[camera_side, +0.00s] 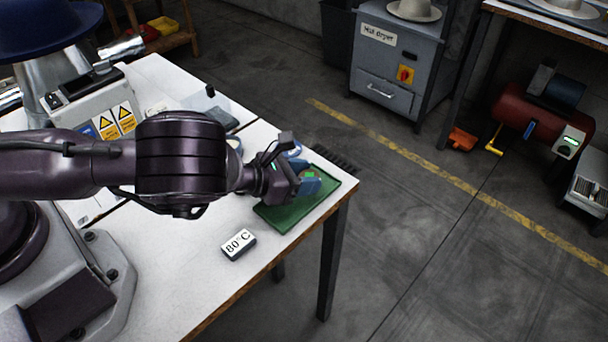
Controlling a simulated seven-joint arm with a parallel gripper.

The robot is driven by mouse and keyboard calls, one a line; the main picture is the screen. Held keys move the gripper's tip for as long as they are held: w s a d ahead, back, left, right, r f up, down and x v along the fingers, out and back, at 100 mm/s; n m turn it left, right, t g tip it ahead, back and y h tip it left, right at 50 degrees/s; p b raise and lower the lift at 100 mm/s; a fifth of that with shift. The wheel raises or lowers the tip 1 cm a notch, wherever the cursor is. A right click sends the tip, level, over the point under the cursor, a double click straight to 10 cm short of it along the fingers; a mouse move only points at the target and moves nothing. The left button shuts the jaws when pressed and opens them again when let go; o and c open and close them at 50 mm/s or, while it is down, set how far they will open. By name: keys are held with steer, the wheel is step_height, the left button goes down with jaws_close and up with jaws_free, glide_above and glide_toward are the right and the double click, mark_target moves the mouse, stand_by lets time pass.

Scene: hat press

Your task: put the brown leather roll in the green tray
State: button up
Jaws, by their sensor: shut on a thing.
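The green tray (285,213) lies flat at the right end of the white table, near its corner. I cannot make out the brown leather roll anywhere in this view. Whether the held thing touches the tray cannot be told.
A dark bristled strip (335,158) is behind the tray. Warning-labelled equipment (108,118) stands at the left.

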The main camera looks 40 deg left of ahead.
steer(key=shift+f, duration=0.15)
steer(key=o, duration=0.9)
